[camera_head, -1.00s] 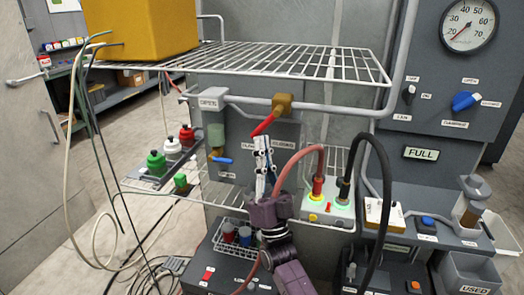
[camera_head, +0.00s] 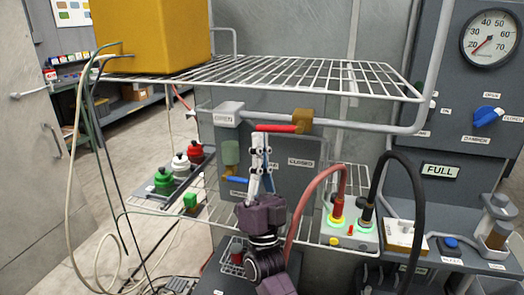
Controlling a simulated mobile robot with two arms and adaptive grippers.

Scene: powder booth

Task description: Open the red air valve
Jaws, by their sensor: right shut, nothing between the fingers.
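The red air valve handle (camera_head: 276,128) reaches left from its brass body (camera_head: 302,121) on the grey pipe. The CLOSED label (camera_head: 301,162) is below the valve. My right gripper (camera_head: 261,141) points up from below, shut and empty. Its fingertips are just under the left part of the handle; I cannot tell whether they touch it. My left gripper is not in view.
A wire shelf (camera_head: 300,75) with a yellow box (camera_head: 150,35) hangs above the valve. A red hose (camera_head: 312,190) and a black hose (camera_head: 412,190) arch to the right of my gripper. Bottles (camera_head: 180,165) stand at left.

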